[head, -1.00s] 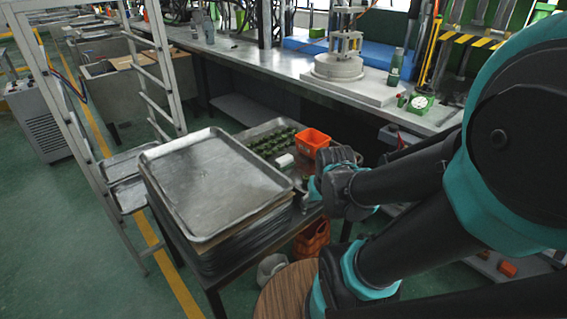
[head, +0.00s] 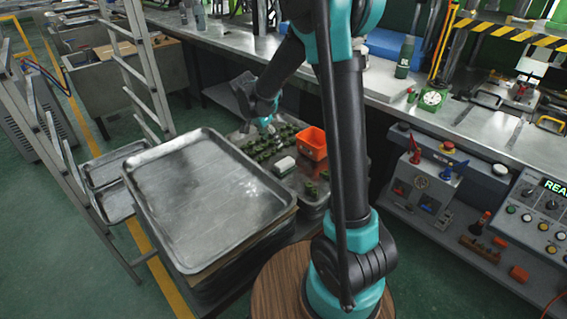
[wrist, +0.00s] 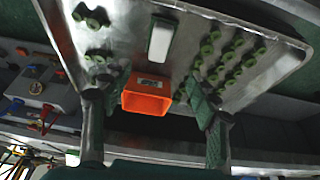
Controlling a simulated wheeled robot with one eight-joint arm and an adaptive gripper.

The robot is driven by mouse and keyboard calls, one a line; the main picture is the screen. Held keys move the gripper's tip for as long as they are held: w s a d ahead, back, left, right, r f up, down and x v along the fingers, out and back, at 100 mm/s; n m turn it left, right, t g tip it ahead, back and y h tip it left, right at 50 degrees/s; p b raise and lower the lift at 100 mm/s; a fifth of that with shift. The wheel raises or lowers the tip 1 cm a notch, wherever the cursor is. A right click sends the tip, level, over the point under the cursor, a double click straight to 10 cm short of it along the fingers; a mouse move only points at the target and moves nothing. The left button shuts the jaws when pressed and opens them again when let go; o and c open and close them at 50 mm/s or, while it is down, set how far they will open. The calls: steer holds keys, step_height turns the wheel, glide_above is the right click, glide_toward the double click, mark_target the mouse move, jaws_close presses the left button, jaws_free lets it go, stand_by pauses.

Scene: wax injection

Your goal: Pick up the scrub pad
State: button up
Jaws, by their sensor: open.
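The scrub pad (head: 284,166), a small pale block, lies on a metal tray (head: 313,208) among green wax pieces, beside an orange bin. In the wrist view the pad (wrist: 160,40) is white with a dark green edge and lies flat, apart from its neighbours. My gripper (head: 264,122) is above the far left part of the tray, away from the pad. In the wrist view my gripper (wrist: 147,88) has its two fingers wide apart, with nothing held.
The orange bin (head: 312,143) stands on the tray close to the pad; it also shows in the wrist view (wrist: 147,98). Several green wax pieces (head: 262,150) lie around. A stack of empty trays (head: 200,190) stands in front. A workbench (head: 235,42) runs behind.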

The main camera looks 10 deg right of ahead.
glide_toward(284, 162)
steer(key=x, duration=0.5)
steer(key=shift+w+a, duration=0.1)
steer(key=shift+a, duration=0.2)
steer(key=x, duration=0.4)
steer(key=shift+d+f, duration=0.15)
steer(key=shift+d, duration=0.3)
steer(key=shift+w+d+f, duration=0.15)
steer(key=shift+f, duration=0.3)
steer(key=shift+f, duration=0.25)
steer(key=c, duration=1)
steer(key=shift+o, duration=0.2)
steer(key=shift+r, duration=0.15)
